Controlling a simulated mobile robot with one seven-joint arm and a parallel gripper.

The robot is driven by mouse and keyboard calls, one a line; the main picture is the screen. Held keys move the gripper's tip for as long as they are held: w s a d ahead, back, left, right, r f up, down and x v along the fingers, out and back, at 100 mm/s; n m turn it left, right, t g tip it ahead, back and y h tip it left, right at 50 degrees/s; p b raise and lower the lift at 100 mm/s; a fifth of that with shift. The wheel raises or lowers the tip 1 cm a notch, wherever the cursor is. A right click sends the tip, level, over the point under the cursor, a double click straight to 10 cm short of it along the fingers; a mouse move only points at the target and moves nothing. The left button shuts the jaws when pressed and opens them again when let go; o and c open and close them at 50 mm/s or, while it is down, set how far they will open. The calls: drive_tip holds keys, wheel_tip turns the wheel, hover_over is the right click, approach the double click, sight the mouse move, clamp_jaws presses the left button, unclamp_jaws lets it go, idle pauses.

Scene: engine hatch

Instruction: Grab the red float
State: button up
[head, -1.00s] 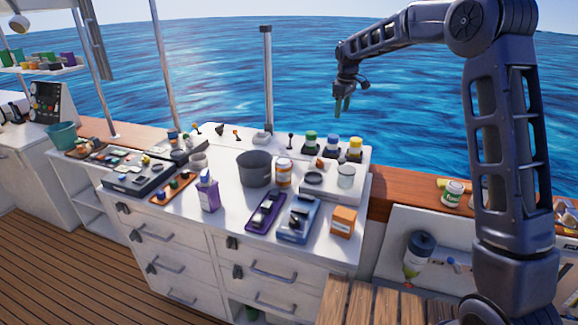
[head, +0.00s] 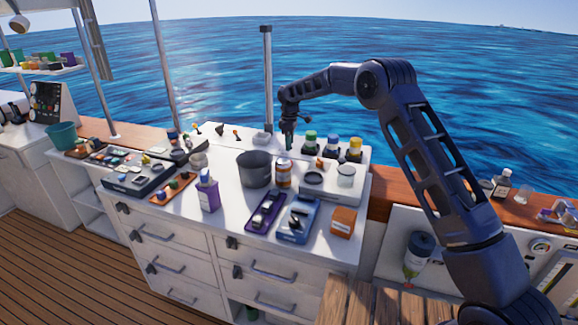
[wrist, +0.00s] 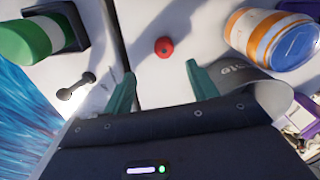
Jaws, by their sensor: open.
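The red float (wrist: 164,46) is a small round red ball on the white surface in the wrist view, near a dark seam. I cannot make it out in the head view. My gripper (wrist: 161,78) is open, with its two green fingers spread. The float shows beyond the fingertips, roughly centred between them, and nothing is held. In the head view my gripper (head: 289,141) points down over the back of the white counter, left of the green-capped jar.
Beside the float, the wrist view shows an orange-striped jar (wrist: 272,38) at right, a green-capped jar (wrist: 30,42) at upper left and a small dark lever (wrist: 76,86) at left. A grey pot (head: 254,170) stands on the counter (head: 232,222).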

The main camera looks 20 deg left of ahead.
wheel_tip(320, 180, down, 4)
drive_tip(key=shift+f, duration=0.1)
drive_tip(key=shift+s+a+f, duration=0.1)
drive_tip(key=shift+s+f, duration=0.1)
drive_tip(key=shift+f, duration=1.1)
drive_tip(key=shift+s+a+f, duration=0.1)
drive_tip(key=shift+s+f, duration=0.05)
drive_tip(key=shift+f, duration=1.15)
drive_tip(key=shift+c, duration=0.2)
drive_tip(key=c, duration=1)
